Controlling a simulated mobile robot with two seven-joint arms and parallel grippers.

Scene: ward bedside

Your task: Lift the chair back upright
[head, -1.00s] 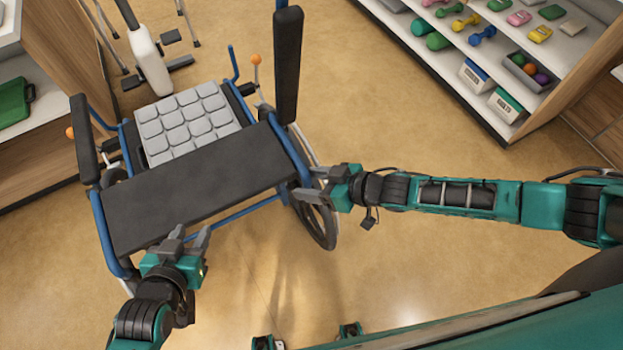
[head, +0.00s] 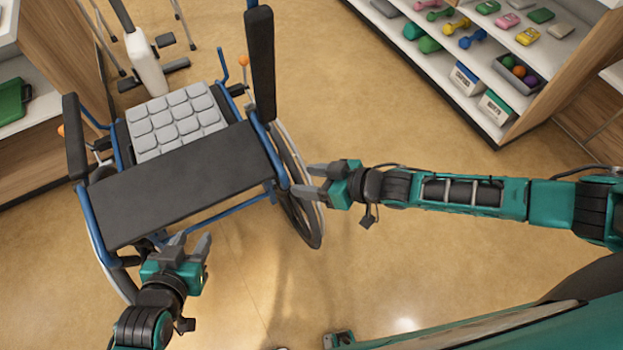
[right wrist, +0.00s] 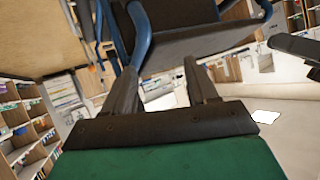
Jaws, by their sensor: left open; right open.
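The chair is a wheelchair with a blue tube frame (head: 98,235) and a grey padded cushion (head: 172,120). Its broad black back panel (head: 180,183) lies tilted on the side nearest me, in front of the cushion. My left gripper (head: 190,242) is open and empty, just below the panel's near left edge. My right gripper (head: 307,180) is open, just right of the frame's right tube and beside the wheel (head: 303,215).
Black armrests (head: 261,65) stand on both sides of the chair. A shelf unit (head: 480,105) with dumbbells and boxes is at the upper right. A wooden cabinet (head: 40,160) is at the left. The floor (head: 400,250) between chair and shelf is clear.

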